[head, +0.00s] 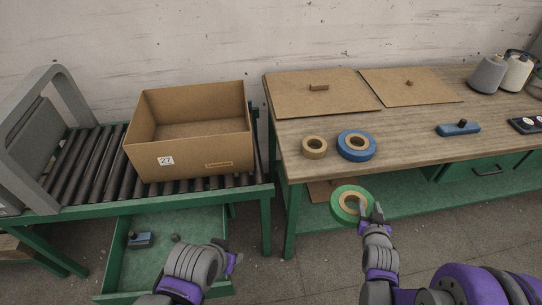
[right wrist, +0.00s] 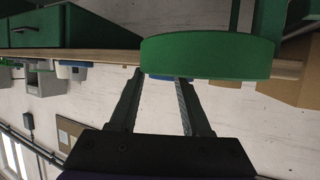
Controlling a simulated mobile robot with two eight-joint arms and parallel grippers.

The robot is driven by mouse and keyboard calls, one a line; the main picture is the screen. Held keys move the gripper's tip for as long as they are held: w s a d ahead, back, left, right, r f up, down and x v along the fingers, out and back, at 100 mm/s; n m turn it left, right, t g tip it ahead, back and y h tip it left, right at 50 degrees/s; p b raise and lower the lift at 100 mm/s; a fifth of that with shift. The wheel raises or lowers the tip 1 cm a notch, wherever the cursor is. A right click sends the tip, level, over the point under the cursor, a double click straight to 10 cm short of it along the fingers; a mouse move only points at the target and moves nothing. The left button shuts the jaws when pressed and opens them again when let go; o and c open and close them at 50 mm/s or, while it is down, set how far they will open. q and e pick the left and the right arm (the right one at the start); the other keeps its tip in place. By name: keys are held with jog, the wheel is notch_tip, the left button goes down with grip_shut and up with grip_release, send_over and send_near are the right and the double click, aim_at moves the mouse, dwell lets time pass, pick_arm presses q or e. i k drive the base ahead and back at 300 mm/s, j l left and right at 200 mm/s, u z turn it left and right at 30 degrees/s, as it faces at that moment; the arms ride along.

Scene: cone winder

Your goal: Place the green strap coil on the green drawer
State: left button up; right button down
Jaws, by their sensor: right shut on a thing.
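The green strap coil (head: 338,205), a green ring with a tan core, is in my right gripper (head: 368,212), held in the air in front of the workbench. In the right wrist view the coil (right wrist: 207,57) shows edge-on at the tips of the two fingers (right wrist: 160,85). An open green drawer (head: 190,225) sits low under the roller conveyor at left. A blue block-like thing (head: 140,240) and a small dark piece (head: 175,238) lie in it. My left gripper (head: 234,258) is over the drawer's front right part; its fingers are too unclear to read.
A cardboard box (head: 190,158) stands on the roller conveyor (head: 90,160). The wooden workbench (head: 400,145) holds a tan coil (head: 314,147), a blue coil (head: 370,147), a blue tool (head: 458,128) and thread cones (head: 487,75). Green table legs stand between the coil and the open drawer.

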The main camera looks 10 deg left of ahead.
aim_at(176, 238)
jog(key=k, duration=0.5)
jog(key=k+u, duration=0.15)
jog(key=u, duration=0.95)
jog(key=i+j+u, duration=0.2)
jog(key=i+j, duration=0.6)
